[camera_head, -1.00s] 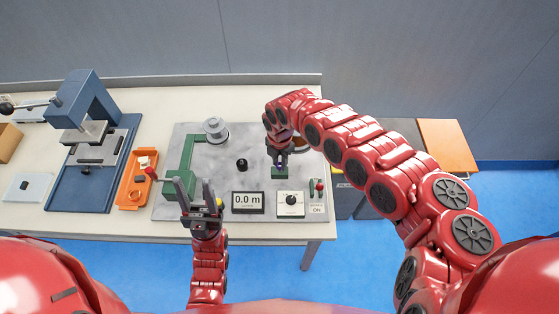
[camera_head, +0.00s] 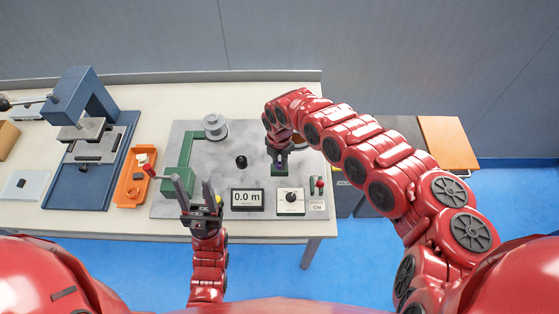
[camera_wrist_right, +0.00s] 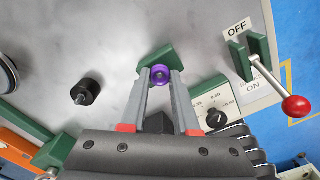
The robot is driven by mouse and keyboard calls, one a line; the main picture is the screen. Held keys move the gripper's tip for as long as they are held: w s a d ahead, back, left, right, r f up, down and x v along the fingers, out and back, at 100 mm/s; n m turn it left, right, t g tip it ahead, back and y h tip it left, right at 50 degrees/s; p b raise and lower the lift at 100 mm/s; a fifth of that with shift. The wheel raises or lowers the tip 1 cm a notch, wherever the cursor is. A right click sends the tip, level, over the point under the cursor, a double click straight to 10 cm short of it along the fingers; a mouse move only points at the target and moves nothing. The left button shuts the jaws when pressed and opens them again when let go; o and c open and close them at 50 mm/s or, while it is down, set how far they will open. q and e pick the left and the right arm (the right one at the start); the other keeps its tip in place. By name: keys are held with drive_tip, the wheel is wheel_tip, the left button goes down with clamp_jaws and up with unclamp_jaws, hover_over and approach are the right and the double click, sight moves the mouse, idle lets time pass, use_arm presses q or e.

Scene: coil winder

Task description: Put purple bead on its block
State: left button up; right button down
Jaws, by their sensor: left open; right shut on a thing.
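The purple bead (camera_wrist_right: 160,75) is a small ring between the fingertips of my right gripper (camera_wrist_right: 162,76) in the right wrist view. The green block (camera_wrist_right: 152,60) lies directly at the fingertips. I cannot tell whether the bead touches it. In the head view the right gripper (camera_head: 279,164) is over the green block (camera_head: 279,182), its fingers pointing down, with a trace of purple between them. My left gripper (camera_head: 199,196) is open and empty, fingers up, near the front left of the grey machine plate.
The grey plate (camera_head: 225,160) carries a black knob (camera_head: 241,162), a grey spool (camera_head: 215,127), a 0.0 m display (camera_head: 247,200), a dial box (camera_head: 290,201) and a red-tipped ON/OFF lever (camera_wrist_right: 270,85). An orange tray (camera_head: 134,185) and a blue press (camera_head: 85,150) stand left.

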drive_tip(key=shift+f, duration=0.35)
drive_tip(key=c, duration=0.6)
unclamp_jaws()
drive_tip(key=shift+r, duration=0.15)
drive_tip(key=shift+w+r+b, duration=0.1)
drive_tip(key=shift+r+b, duration=0.2)
drive_tip(key=shift+r+p, duration=2.2)
drive_tip(key=shift+r, duration=6.1)
drive_tip(key=shift+a, duration=0.1)
